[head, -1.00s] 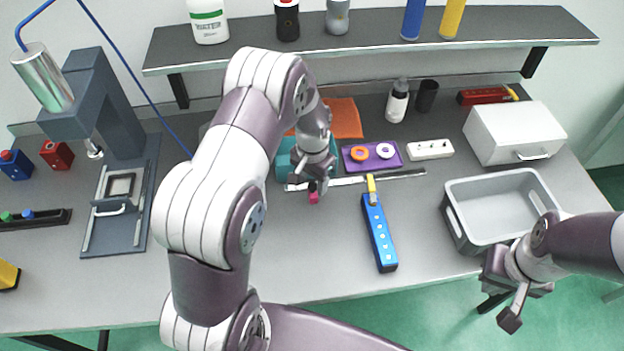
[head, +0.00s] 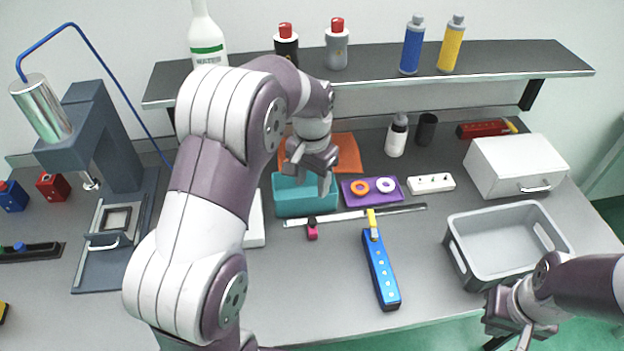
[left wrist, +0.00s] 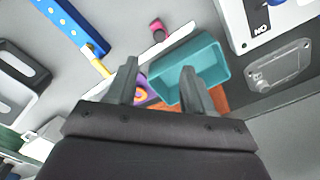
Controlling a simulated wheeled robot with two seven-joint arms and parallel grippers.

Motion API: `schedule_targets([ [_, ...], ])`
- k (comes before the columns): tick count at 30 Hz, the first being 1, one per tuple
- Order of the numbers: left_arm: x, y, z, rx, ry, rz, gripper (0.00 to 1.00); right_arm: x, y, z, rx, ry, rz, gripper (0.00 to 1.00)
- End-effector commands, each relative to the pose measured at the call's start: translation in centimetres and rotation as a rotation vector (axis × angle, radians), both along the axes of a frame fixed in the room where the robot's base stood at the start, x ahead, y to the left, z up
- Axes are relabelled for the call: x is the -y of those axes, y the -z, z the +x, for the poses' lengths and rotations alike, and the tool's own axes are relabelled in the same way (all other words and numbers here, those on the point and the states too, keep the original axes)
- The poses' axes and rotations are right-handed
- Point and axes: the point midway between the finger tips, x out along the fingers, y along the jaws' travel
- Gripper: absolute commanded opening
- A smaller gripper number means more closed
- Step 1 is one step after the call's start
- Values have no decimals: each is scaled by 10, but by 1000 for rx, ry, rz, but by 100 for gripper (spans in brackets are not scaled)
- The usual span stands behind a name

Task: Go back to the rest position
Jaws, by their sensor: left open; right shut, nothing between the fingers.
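My left gripper (head: 312,182) is in the middle of the head view, above the teal bin (head: 296,208) and in front of the orange cloth (head: 346,154). In the left wrist view its two fingers (left wrist: 158,88) are apart with nothing between them, and the teal bin (left wrist: 192,68) shows beyond them. My right gripper (head: 508,328) is at the lower right of the head view, in front of the table's front edge below the grey crate. It holds nothing.
A grey crate (head: 462,262), a white box (head: 515,165) and a blue bar (head: 380,272) stand on the table. A pink-and-black piece (head: 312,230) sits by a metal strip (head: 365,213). A press (head: 108,140) stands left. A shelf (head: 380,73) with bottles runs along the back.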

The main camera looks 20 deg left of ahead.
Motion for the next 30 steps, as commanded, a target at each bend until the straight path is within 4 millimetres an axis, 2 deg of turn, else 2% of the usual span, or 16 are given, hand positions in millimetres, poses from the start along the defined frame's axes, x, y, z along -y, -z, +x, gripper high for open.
schedule_targets([
  [9, 0, 0, 5, 22, -27, 1, 52, 0, 0, 0, 0, 0, 0, 0],
  [10, 0, 6, 4, 32, -52, 1, 52, 0, 0, 0, 0, 0, 0, 0],
  [13, 3, 21, -22, 40, -130, -1, 52, 0, 0, 0, 0, 0, 0, 0],
  [15, 10, 25, -51, 57, -180, -4, 52, 0, 0, 0, 0, 0, 0, 0],
  [21, 28, 25, -138, 95, -246, -13, 52, 0, 0, 0, 0, 0, 0, 0],
  [23, 31, 24, -157, 96, -241, -14, 52, 0, 0, 0, 0, 0, 0, 0],
  [25, 34, 21, -170, 98, -227, -16, 52, 0, 0, 0, 0, 0, 0, 0],
  [30, 37, 15, -168, 118, -214, -18, 52, 0, 0, 0, 0, 0, 0, 0],
])
